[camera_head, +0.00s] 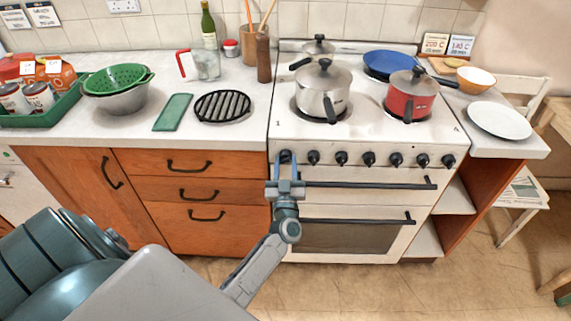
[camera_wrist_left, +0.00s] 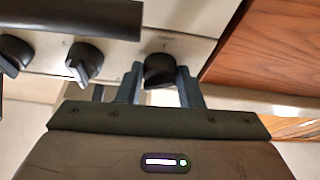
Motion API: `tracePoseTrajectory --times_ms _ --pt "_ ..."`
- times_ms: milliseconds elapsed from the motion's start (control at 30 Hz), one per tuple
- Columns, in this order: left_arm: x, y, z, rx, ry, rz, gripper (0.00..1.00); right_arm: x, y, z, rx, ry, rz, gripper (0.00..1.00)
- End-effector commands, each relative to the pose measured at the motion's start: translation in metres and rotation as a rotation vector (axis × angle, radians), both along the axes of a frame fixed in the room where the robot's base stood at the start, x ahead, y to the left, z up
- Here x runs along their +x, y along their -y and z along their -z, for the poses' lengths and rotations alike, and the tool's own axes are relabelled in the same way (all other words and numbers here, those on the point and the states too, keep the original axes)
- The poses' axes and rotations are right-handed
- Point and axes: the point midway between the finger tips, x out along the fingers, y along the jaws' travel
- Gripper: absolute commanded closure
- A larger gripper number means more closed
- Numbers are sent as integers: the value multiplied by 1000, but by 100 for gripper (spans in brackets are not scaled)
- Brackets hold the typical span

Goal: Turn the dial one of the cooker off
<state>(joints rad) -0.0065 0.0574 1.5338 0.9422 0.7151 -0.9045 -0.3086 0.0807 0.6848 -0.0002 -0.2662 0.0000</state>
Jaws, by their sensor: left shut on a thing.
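The white cooker (camera_head: 360,150) stands at the centre right in the head view, with a row of several black dials on its front. Dial one (camera_head: 285,156) is the leftmost, below a small mark on the hob's left corner. My left gripper (camera_head: 285,184) is at this dial, in front of the cooker's left edge. In the left wrist view, dial one (camera_wrist_left: 159,70) sits between the two fingers of my left gripper (camera_wrist_left: 160,86), which is shut on it. The fingers hide the dial's sides, and I cannot tell its exact pointer angle. My right gripper is not in view.
The neighbouring dial (camera_head: 313,157) is close on the right. The upper oven handle (camera_head: 370,184) runs just below the dials. A steel pot (camera_head: 322,92) and a red pot (camera_head: 410,97) stand on the hob. Wooden drawers (camera_head: 190,190) are on the left.

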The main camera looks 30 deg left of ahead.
Motion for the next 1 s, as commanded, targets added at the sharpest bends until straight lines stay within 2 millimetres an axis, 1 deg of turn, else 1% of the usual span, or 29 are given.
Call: tracePoseTrajectory --times_ms 267,567,800,1000 --pt "2 3 -2 -180 108 0 90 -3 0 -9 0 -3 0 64" --pt "3 5 -4 -424 258 1 90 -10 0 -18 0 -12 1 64" --pt "4 7 -4 -603 368 -1 90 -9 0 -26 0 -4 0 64" --pt "5 7 -5 -719 440 0 90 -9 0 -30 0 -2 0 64"
